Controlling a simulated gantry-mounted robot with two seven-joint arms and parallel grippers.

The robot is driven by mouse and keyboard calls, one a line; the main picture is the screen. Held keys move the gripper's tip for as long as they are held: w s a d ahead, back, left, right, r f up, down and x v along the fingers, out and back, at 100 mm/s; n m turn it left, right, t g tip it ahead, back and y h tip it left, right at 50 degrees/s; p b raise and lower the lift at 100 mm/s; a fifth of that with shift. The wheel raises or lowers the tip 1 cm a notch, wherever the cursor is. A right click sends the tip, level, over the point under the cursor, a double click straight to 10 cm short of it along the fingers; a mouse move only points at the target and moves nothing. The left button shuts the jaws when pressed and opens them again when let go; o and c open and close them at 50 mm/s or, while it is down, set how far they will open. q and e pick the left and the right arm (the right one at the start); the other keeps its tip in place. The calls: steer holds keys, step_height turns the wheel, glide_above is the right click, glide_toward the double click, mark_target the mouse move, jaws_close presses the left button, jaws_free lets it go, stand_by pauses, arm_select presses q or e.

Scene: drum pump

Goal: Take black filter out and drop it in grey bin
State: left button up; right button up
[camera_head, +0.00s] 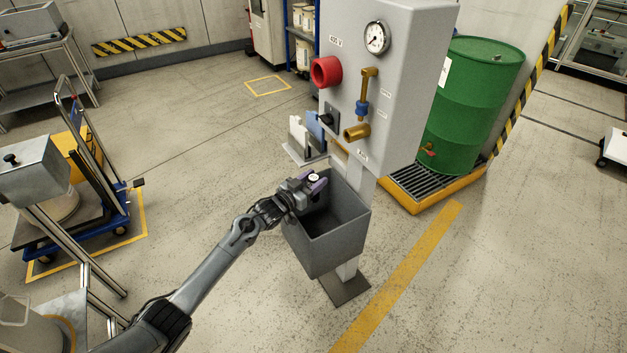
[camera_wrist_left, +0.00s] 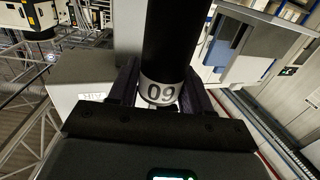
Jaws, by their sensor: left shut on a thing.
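My left gripper (camera_head: 311,186) is over the open top of the grey bin (camera_head: 338,248), near its left rim. It is shut on the black filter, whose pale round end (camera_head: 314,177) shows between the fingers. In the left wrist view the black filter (camera_wrist_left: 172,38) is a black cylinder with a white numbered band, held between the two dark purple fingers of the left gripper (camera_wrist_left: 164,92). Most of the filter is hidden in the head view. My right gripper is not in view.
A grey pump cabinet (camera_head: 393,90) with a red port (camera_head: 325,71), brass valve and gauge (camera_head: 376,38) stands above and behind the bin. A green drum (camera_head: 473,100) stands on a yellow grated pallet at the right. A blue trolley is at the left. The floor between is clear.

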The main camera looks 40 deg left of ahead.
arm_select(q)
steer(key=o, duration=1)
steer(key=shift+s, duration=0.1)
